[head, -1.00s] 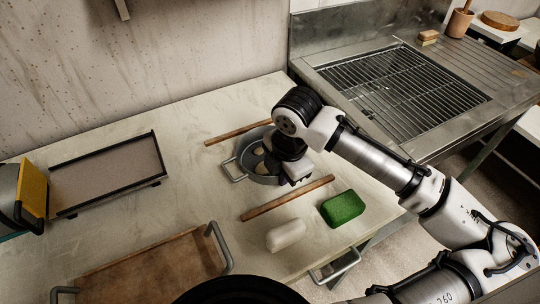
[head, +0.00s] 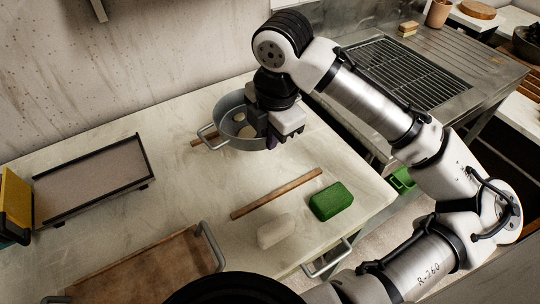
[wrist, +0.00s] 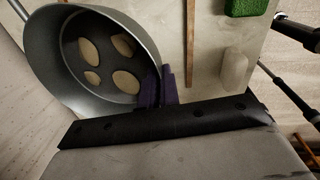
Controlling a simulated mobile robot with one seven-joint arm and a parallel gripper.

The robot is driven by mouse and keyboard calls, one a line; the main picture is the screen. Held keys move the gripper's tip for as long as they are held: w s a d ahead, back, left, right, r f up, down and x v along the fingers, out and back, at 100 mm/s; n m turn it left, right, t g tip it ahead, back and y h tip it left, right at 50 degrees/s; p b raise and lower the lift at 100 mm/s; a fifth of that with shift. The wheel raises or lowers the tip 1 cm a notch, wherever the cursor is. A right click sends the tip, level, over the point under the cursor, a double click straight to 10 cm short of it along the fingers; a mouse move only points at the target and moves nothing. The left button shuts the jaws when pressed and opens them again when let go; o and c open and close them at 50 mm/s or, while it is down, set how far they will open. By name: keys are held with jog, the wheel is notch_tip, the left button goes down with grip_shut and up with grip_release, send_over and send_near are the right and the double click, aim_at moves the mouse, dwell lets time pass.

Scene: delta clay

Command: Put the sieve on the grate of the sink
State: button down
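The sieve (head: 234,128) is a round grey metal pan with a loop handle at its left and several pale rounded pieces inside. It appears raised above the table. My gripper (head: 272,140) is shut on its near right rim. In the wrist view the purple fingers (wrist: 158,88) pinch the wall of the sieve (wrist: 65,75), which looks tilted there. The pale pieces (wrist: 110,62) lie on its bottom. The sink's grate (head: 412,72) is a dark wire rack at the upper right, partly hidden by my arm. The grate is empty where it shows.
Two wooden strips lie on the table, one below the sieve (head: 196,142) and one nearer (head: 278,193). A green sponge (head: 331,201) and a white block (head: 276,231) lie nearby. A framed tray (head: 95,178) stands left; a wooden tray (head: 150,268) lies in front.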

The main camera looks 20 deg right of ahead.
notch_tip(320, 180, up, 8)
jog(key=shift+r, duration=0.25)
jog(key=shift+d, duration=0.1)
